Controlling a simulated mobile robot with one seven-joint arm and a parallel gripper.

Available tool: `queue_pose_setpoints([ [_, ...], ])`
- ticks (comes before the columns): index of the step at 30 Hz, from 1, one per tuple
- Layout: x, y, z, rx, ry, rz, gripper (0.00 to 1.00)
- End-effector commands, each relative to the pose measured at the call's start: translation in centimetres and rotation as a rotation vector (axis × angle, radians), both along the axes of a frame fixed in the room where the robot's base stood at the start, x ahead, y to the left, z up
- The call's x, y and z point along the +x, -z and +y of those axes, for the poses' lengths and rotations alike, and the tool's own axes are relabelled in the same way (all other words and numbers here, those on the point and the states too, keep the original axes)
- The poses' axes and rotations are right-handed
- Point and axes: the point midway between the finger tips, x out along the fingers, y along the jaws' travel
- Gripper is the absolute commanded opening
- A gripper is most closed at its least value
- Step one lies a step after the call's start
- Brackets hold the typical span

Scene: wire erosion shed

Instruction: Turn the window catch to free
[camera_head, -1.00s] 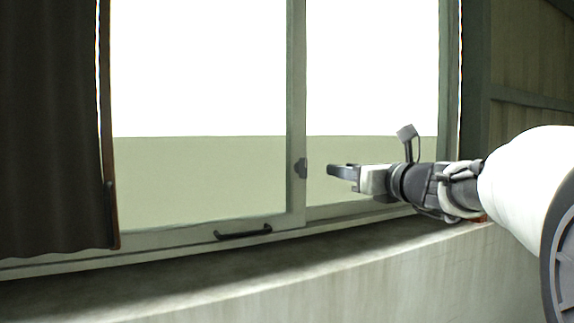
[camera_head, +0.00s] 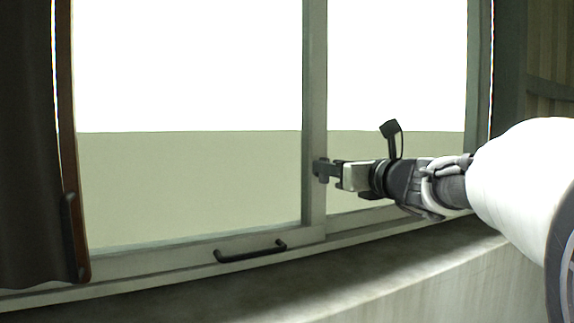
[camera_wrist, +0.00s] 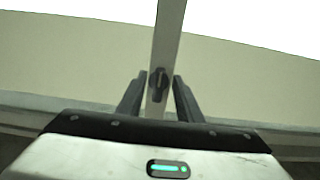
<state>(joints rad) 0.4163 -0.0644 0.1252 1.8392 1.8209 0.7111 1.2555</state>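The window catch (camera_wrist: 158,84) is a small dark piece on the upright stile (camera_wrist: 168,35) where the window panes meet. In the wrist view it looks upright, and it lies between and just beyond my gripper's two fingers. My gripper (camera_wrist: 159,90) is open, with a finger on each side of the catch and gaps visible. In the head view the catch (camera_head: 319,169) is at the stile's right side, and my gripper (camera_head: 332,169) reaches it from the right. Its fingertips overlap the catch there, so contact cannot be told.
A black pull handle (camera_head: 250,251) is on the lower window rail. A dark curtain (camera_head: 28,150) with a brown edge hangs at the left. The sill (camera_head: 200,295) below the window is bare. The window's right frame (camera_head: 481,80) stands behind my arm.

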Motion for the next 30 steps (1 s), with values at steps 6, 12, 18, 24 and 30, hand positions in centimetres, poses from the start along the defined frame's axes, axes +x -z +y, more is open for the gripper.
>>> queue_pose_setpoints([
  [6, -0.09, -0.05, 0.11, 0.000, 0.001, -0.001, 0.33],
  [12, -0.08, -0.05, 0.12, 0.000, 0.001, -0.001, 0.24],
  [18, -0.07, -0.04, 0.12, 0.000, 0.001, -0.001, 0.00],
  [24, -0.08, 0.04, 0.16, -0.011, 0.000, -0.006, 0.00],
  [30, -0.13, 0.23, 0.34, -0.073, -0.001, -0.033, 0.00],
])
